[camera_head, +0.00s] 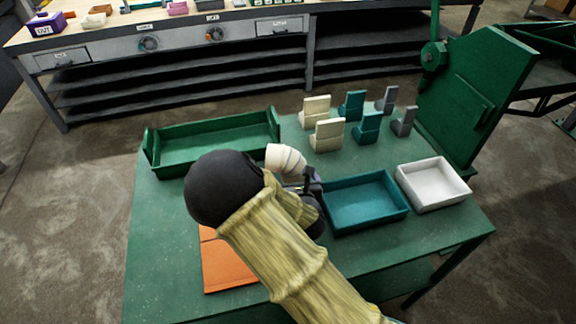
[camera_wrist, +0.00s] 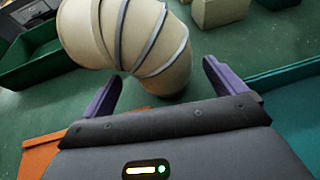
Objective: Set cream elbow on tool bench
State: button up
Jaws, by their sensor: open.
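The cream elbow (camera_head: 287,158), a ribbed curved duct piece, is on the green table (camera_head: 160,240), by the green tray's right end. In the wrist view the elbow (camera_wrist: 135,45) fills the upper left, its lower end between and just beyond the purple fingers. My gripper (camera_wrist: 163,88) is open, with the fingers spread; I cannot tell whether they touch the elbow. In the head view my gripper (camera_head: 306,184) is partly hidden by my sleeved arm.
A green tray (camera_head: 205,161), teal tray (camera_head: 365,222) and white tray (camera_head: 458,195) are on the table. Cream (camera_head: 327,135), teal (camera_head: 367,129) and grey (camera_head: 403,121) brackets stand behind. A green machine (camera_head: 470,100) borders the right.

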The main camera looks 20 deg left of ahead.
aim_at(294, 153)
jog(key=x, duration=0.5)
jog(key=shift+w+d+f+p, duration=0.1)
jog(key=shift+d+f+p, duration=0.05)
jog(key=shift+p, duration=0.2)
jog(key=shift+c, duration=0.3)
jog(key=c, duration=1.2)
notch_tip(294, 153, up, 10)
jog(key=shift+r, duration=0.1)
